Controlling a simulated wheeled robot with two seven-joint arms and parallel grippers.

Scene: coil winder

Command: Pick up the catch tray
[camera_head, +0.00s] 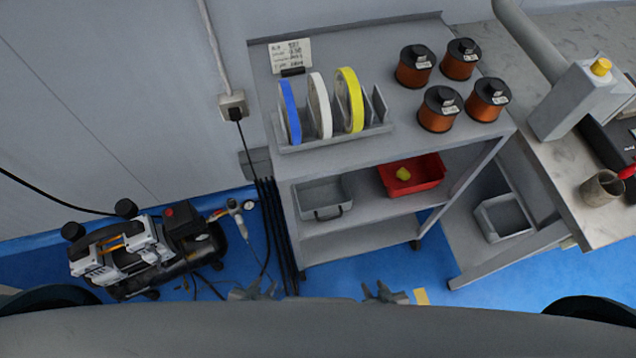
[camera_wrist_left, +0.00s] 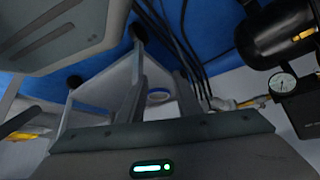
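Two grey trays could be the catch tray, and I cannot tell which is meant. One is a grey tray with a dark front handle (camera_head: 323,211) on the cart's middle shelf. The other is an open grey bin (camera_head: 503,218) low under the bench at right. My left gripper (camera_head: 252,290) is low in front of the cart, apart from both trays. The left wrist view shows its fingers (camera_wrist_left: 158,100) apart with nothing held. My right gripper (camera_head: 384,292) is to its right, also empty, its small prongs apart.
The grey cart (camera_head: 400,148) carries tape rolls (camera_head: 319,105) in a rack and several copper wire spools (camera_head: 438,110) on top. A red bin (camera_head: 412,175) stands beside the handled tray. A compressor (camera_head: 150,250) and hanging black cables (camera_head: 272,225) are at left.

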